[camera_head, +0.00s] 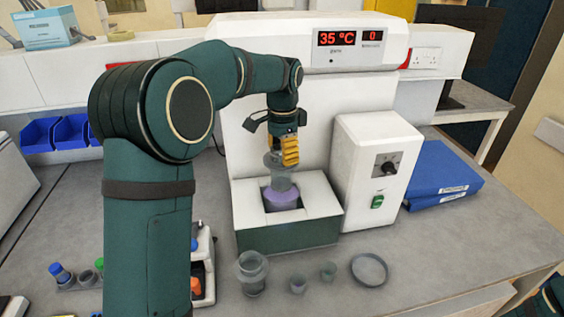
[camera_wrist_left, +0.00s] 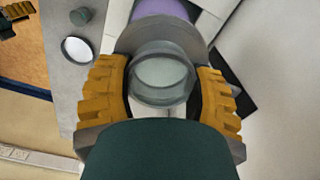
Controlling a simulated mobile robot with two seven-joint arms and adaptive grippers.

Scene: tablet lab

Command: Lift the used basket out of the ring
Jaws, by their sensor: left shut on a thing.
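The basket (camera_head: 277,175) is a grey, see-through cup above the purple vessel (camera_head: 283,200) in the white bath block. My left gripper (camera_head: 284,150) comes down from above, its yellow fingers shut on the basket's upper part. The left wrist view shows the basket's round rim (camera_wrist_left: 163,76) between both fingers. A grey disc, perhaps the ring (camera_wrist_left: 128,40), shows behind it, with purple beyond. I cannot tell whether the basket's lower end is inside the ring. Yellow fingertips, probably my right gripper (camera_wrist_left: 16,14), show at the left wrist view's top-left corner, too cut off to read.
The front right bench is clear.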

